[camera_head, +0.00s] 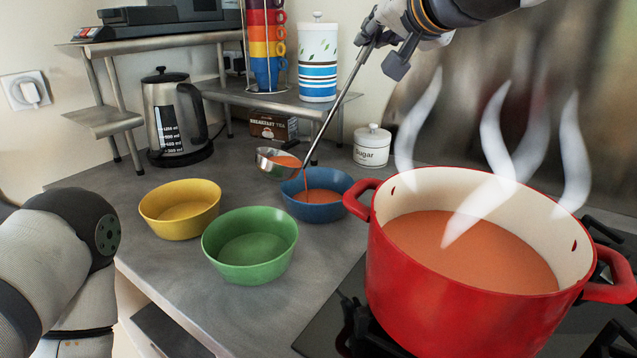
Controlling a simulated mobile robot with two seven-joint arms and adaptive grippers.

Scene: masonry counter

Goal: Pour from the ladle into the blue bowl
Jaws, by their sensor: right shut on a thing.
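My right gripper (384,48) comes in from the top and is shut on the upper end of the ladle's long handle. The ladle's metal cup (268,163) is over the blue bowl's back left rim, with orange soup in it. A thin stream of soup falls from the cup into the blue bowl (322,211). A large red pot (440,290) of the same orange soup steams at the right. My left arm shows at the lower left; its gripper is out of the picture.
A yellow bowl (180,208) and a green bowl (250,246) look empty, left of the blue bowl. A kettle (175,115), a tea box (273,126) and a sugar jar (372,147) stand behind. A shelf (285,103) holds stacked cups (266,45) and a canister (318,60).

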